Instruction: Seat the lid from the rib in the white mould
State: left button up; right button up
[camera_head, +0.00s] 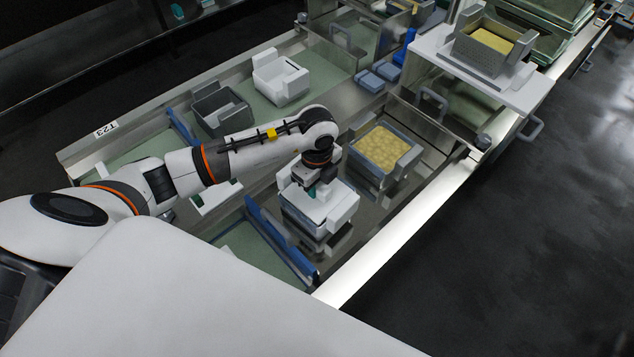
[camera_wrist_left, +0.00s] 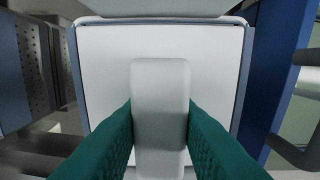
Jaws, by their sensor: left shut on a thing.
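My left gripper (camera_head: 310,182) points down over a white mould (camera_head: 325,208) in the head view. In the left wrist view its green fingers (camera_wrist_left: 160,128) are shut on the pale upright handle of a flat white lid (camera_wrist_left: 105,70). The lid lies face-on below the fingers and looks roughly lined up with the walls around it. A thin grey-blue edge shows along its sides. I cannot tell how deep the lid sits; the arm and gripper hide part of it in the head view. My right gripper is not in view.
A blue rib (camera_head: 270,228) stands close left of the mould, also in the wrist view (camera_wrist_left: 278,60). A grey mould of yellow curd (camera_head: 384,148) stands just behind right. An empty white mould (camera_head: 275,82) and a grey one (camera_head: 222,112) stand further back.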

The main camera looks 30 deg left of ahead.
pick_arm(q)
jog(key=shift+f+b, duration=0.3)
jog(key=shift+f, duration=0.25)
jog(key=o, duration=1.1)
jog(key=shift+f, duration=0.1)
notch_tip(320, 180, up, 2)
jog(key=shift+r+p, duration=0.1)
jog(key=shift+p, duration=0.75)
notch_tip(320, 180, up, 8)
jog(key=p, duration=0.7)
